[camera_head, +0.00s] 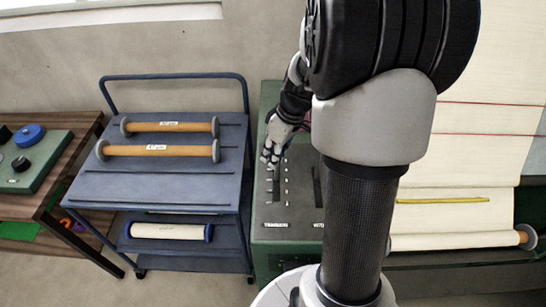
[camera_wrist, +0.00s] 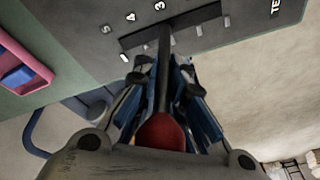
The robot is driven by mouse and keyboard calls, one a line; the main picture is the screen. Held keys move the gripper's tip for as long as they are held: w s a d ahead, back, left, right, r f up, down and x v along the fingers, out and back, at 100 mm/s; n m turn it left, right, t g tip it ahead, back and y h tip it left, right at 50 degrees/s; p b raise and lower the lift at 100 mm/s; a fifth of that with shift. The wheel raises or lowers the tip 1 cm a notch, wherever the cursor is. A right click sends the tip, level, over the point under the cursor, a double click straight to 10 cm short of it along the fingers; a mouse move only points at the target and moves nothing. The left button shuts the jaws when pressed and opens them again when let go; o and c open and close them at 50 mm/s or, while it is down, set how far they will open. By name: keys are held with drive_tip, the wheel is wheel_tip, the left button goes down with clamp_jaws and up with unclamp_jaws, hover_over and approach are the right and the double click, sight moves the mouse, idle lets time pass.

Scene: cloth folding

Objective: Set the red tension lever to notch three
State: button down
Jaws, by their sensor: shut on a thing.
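The tension lever shows in the wrist view as a red knob (camera_wrist: 160,133) on a dark shaft (camera_wrist: 164,55). The shaft runs into a slot in a grey plate (camera_wrist: 85,30) marked with the numerals 3, 4 and 5. It meets the slot roughly in line with the 3; I cannot tell whether it is seated in a notch. My gripper (camera_wrist: 165,100) is shut on the lever, its blue-lined fingers on both sides of the shaft by the knob. In the head view my gripper (camera_head: 270,158) is over the slot labelled TENSION on the green console (camera_head: 265,246); the knob is hidden there.
A second slot (camera_head: 318,188) lies to the right, partly behind my arm. A blue cart (camera_head: 160,188) with orange rollers stands left of the console. A cream cloth web (camera_head: 450,210) with a yellow strip lies at right. A wooden table (camera_head: 95,130) stands far left.

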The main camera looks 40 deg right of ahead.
drive_tip(key=shift+s+a, duration=0.4)
drive_tip(key=shift+s, duration=0.05)
drive_tip(key=c, duration=1.7)
unclamp_jaws()
drive_tip(key=shift+s+a, duration=0.1)
drive_tip(key=shift+s, duration=0.05)
drive_tip(key=shift+o, duration=0.2)
drive_tip(key=shift+r, duration=0.1)
drive_tip(key=shift+r, duration=0.2)
drive_tip(key=v, duration=1.1)
drive_tip(key=shift+d+r, duration=0.2)
drive_tip(key=shift+r, duration=0.05)
